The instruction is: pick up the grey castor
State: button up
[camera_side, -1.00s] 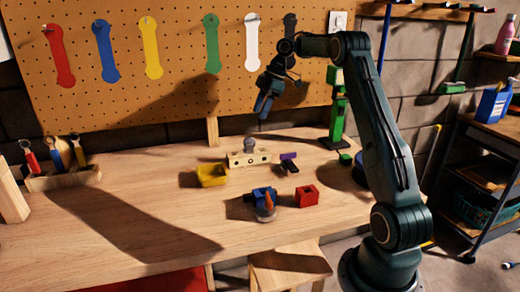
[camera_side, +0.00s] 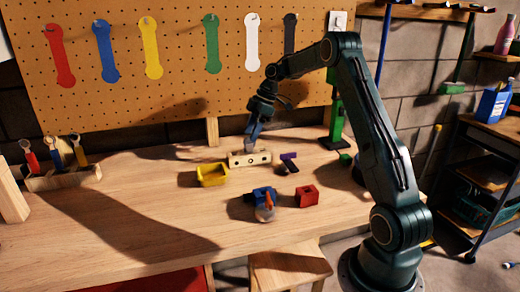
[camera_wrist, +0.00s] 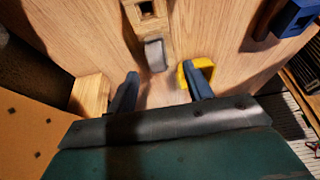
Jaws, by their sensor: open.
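The grey castor (camera_wrist: 155,55) stands on the wooden bench beside the end of a pale wooden block with holes (camera_side: 249,158). The block also shows in the wrist view (camera_wrist: 132,14). In the side view my gripper (camera_side: 252,137) points down just above the castor and partly hides it. In the wrist view my open gripper (camera_wrist: 160,72) has its blue fingers spread to either side of the castor's line, with the castor a little beyond the fingertips. I see nothing held, and contact with the castor cannot be made out.
A yellow bin (camera_side: 212,175) sits left of the block, close to one finger in the wrist view. A blue part (camera_side: 262,195), a red block (camera_side: 307,196) and a purple-black piece (camera_side: 289,163) lie nearby. The pegboard (camera_side: 180,60) rises behind. The bench's left middle is clear.

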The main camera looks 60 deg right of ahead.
aim_at(248, 150)
jog(key=shift+f, duration=0.1)
jog(key=shift+x, duration=2.5)
jog(key=shift+d, duration=0.1)
jog(key=shift+c, duration=0.4)
jog(key=c, duration=1)
